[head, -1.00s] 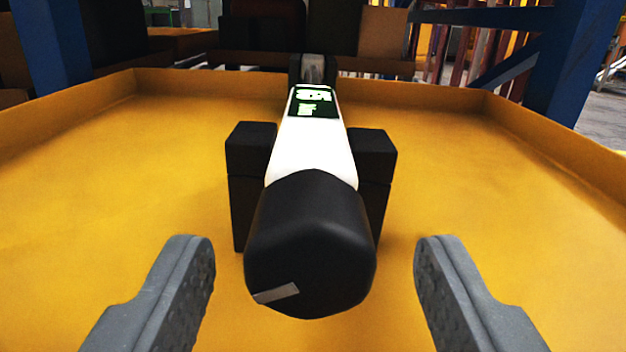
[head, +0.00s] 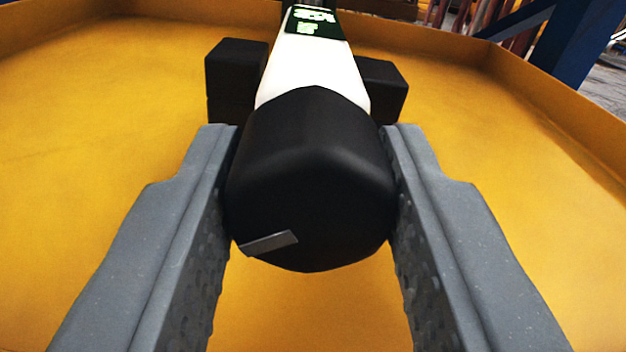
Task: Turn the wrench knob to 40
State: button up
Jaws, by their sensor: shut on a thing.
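The wrench's black knob (head: 312,165) is in the middle of the head view, its blunt end toward me. A pale grey mark (head: 269,243) is on the lower left of its end face. The white wrench body (head: 313,68) runs away behind it, with a dark display (head: 313,22) showing green digits that I cannot read surely. My gripper (head: 312,190) is shut on the knob, one grey finger against each side. The far end of the wrench is cut off by the top of the view.
The wrench lies between black support blocks, one at left (head: 236,70) and one at right (head: 384,88). They stand in a yellow tray (head: 510,170) with raised walls. The tray floor is clear on both sides. A blue post (head: 580,45) stands beyond the right wall.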

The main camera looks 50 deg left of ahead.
jog(key=shift+n, duration=0.4)
jog(key=o, duration=1)
jog(key=shift+c, duration=0.2)
jog(key=p+v, duration=0.3)
jog(key=v, duration=1)
jog(key=shift+s+d, duration=0.25)
jog(key=shift+d, duration=0.1)
